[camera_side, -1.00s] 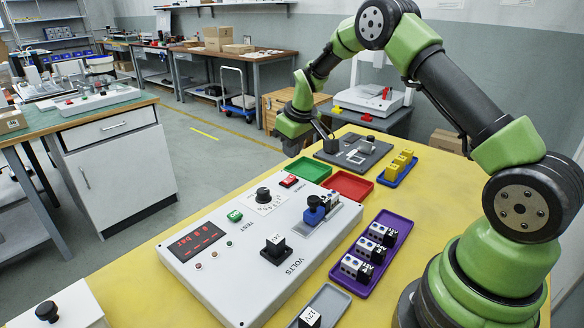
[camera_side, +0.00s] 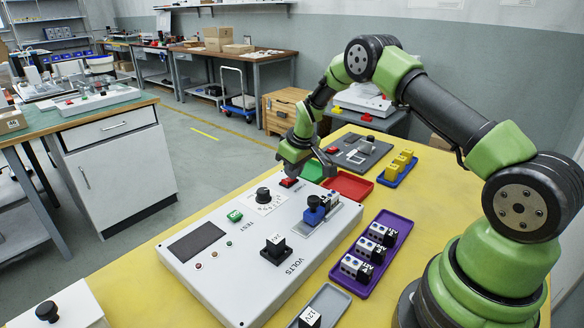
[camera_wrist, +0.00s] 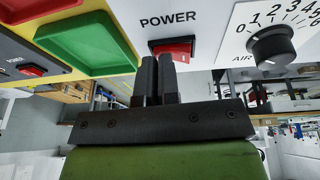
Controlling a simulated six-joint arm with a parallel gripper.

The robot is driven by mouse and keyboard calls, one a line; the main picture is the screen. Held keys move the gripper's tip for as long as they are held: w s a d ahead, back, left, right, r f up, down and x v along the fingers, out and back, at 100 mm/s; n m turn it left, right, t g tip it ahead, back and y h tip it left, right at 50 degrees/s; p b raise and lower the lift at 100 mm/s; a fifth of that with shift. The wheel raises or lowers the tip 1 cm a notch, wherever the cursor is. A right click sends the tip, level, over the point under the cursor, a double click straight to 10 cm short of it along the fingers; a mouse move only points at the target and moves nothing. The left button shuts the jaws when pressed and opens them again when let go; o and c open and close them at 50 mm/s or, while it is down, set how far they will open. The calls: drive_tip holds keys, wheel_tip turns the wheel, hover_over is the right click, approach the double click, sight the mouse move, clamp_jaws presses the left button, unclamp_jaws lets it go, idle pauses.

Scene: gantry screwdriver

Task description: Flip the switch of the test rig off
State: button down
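The white test rig (camera_side: 235,275) lies on the yellow table. Its red POWER rocker switch (camera_side: 288,182) is at the far edge of the panel. The switch also shows in the wrist view (camera_wrist: 174,46), under the POWER label, partly covered by my fingertips. The rig's display (camera_side: 198,243) is dark. My gripper (camera_wrist: 158,62) is shut and empty, its two fingers nearly together. Its tips are right at the switch; I cannot tell whether they touch it. In the side view, my gripper (camera_side: 294,169) is just above the switch.
A black AIR knob (camera_wrist: 271,46) is beside the switch. The green tray (camera_wrist: 88,42) and red tray (camera_side: 348,185) lie just beyond the rig. A blue-and-black part (camera_side: 314,212), a selector (camera_side: 275,247) and a purple tray (camera_side: 390,225) are nearer.

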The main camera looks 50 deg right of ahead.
sight(288, 181)
drive_tip(key=shift+a+f, duration=0.1)
drive_tip(key=shift+f, duration=0.05)
drive_tip(key=shift+a, duration=0.85)
wheel_tip(288, 181, up, 5)
drive_tip(key=shift+r, duration=0.1)
drive_tip(key=v, duration=0.9)
drive_tip(key=shift+d, duration=0.4)
drive_tip(key=shift+s, duration=0.15)
